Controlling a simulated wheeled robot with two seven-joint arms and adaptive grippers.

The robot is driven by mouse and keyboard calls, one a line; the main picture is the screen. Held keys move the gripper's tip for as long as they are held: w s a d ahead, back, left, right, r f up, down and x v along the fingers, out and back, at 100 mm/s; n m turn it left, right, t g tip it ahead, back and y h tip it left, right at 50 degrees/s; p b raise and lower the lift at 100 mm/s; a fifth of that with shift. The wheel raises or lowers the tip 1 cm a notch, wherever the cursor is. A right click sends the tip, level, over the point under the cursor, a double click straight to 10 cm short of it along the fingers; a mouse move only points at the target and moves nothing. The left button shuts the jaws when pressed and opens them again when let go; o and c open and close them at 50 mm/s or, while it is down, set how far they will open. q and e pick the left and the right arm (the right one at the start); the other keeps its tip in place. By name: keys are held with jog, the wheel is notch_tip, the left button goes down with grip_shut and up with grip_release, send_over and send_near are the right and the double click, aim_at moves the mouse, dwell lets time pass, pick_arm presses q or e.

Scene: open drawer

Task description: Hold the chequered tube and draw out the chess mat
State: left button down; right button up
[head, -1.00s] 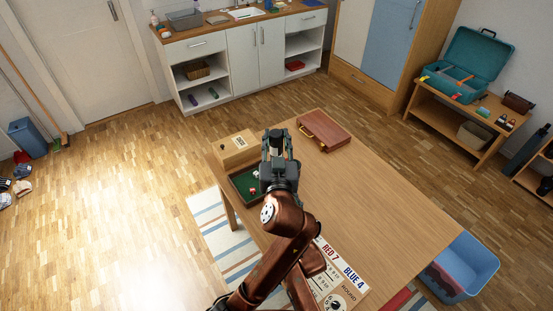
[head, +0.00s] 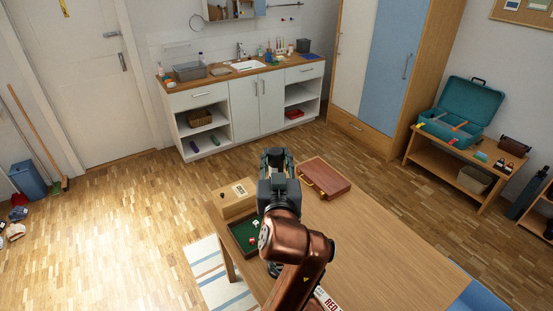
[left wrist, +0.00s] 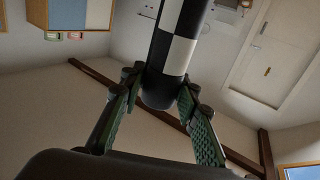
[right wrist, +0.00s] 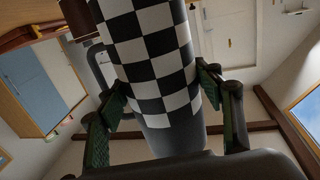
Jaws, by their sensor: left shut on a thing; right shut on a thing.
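In the right wrist view my right gripper (right wrist: 163,95) is shut on a wider chequered cylinder with a grey end, which looks like the chequered tube (right wrist: 152,58). Whether roll and tube touch cannot be told.
The wooden table (head: 385,235) has a broad bare top. A brown case (head: 323,178), a wooden box (head: 233,200) and a green-lined tray (head: 240,240) with dice lie on it. Beyond are a sink counter (head: 218,80) and an open teal toolbox (head: 465,108).

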jog(key=o, duration=1.4)
jog(key=shift+c, duration=0.2)
jog(key=shift+s, duration=0.1)
